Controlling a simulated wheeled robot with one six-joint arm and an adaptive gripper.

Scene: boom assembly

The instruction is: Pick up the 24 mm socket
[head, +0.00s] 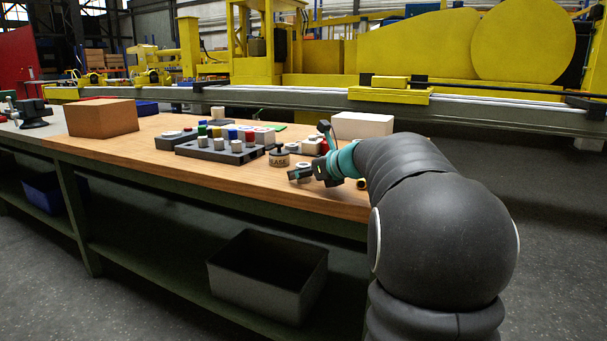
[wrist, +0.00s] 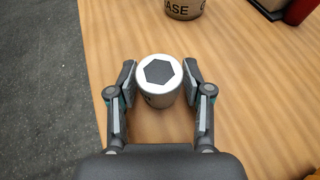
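A socket (wrist: 159,80) with a pale ring-shaped top and a dark hexagonal opening stands upright on the wooden bench, between my gripper's fingers. Its size marking is not readable; a dark mark shows low on its side. My gripper (wrist: 159,78) has one finger on each side of it, very close to its wall, with only slim gaps, and looks open. In the head view my gripper (head: 308,170) is low over the bench's front right part, with the pale socket (head: 303,166) partly hidden by the fingers.
A tin with lettering (wrist: 185,8) stands just beyond the socket; it also shows in the head view (head: 279,158). A grey block with several sockets (head: 218,152) is further left. A cardboard box (head: 102,118) and a white box (head: 362,125) stand on the bench (head: 150,165). The bench edge is close to my gripper's left in the wrist view.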

